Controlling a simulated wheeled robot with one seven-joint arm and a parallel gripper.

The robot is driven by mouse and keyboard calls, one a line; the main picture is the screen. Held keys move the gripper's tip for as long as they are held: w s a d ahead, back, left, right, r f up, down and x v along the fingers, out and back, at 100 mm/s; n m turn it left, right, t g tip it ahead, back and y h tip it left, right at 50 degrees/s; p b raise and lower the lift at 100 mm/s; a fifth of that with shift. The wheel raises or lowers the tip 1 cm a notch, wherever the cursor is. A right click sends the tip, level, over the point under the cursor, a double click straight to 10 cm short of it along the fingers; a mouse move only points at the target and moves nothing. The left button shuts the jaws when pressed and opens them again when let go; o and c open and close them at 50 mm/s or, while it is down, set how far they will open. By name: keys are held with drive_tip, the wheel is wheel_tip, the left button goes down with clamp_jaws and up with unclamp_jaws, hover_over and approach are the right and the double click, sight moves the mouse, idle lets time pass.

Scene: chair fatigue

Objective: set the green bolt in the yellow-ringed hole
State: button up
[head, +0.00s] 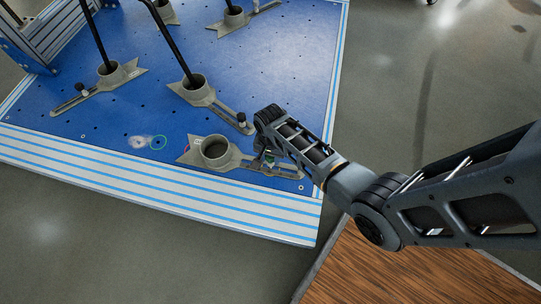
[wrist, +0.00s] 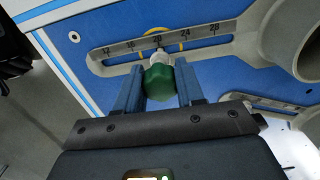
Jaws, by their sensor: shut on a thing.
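The green bolt (wrist: 159,84) is held between the two blue fingers of my gripper (wrist: 158,68) in the wrist view. Its pale shank points away from the gripper, at the slotted, numbered arm of a grey foot clamp (wrist: 118,48), near the mark 20. Yellow bits (wrist: 183,47) show in the slot on both sides of the shank, like parts of a ring. The hole itself is hidden behind the bolt; I cannot tell whether the tip is in it. In the head view my gripper (head: 268,158) is over the front clamp's slotted arm, with a little green showing.
The front clamp's empty round cup (head: 215,150) stands left of my gripper. A clamp with a black chair leg (head: 195,88) is behind it. The striped plate edge (head: 190,196) is close in front.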

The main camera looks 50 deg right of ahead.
drive_tip(key=shift+f+b, duration=0.95)
drive_tip(key=shift+f, duration=0.4)
drive_tip(key=o, duration=1.1)
drive_tip(key=shift+c, duration=0.2)
wheel_tip(320, 180, up, 8)
drive_tip(key=p, duration=0.4)
drive_tip(key=shift+f, duration=0.1)
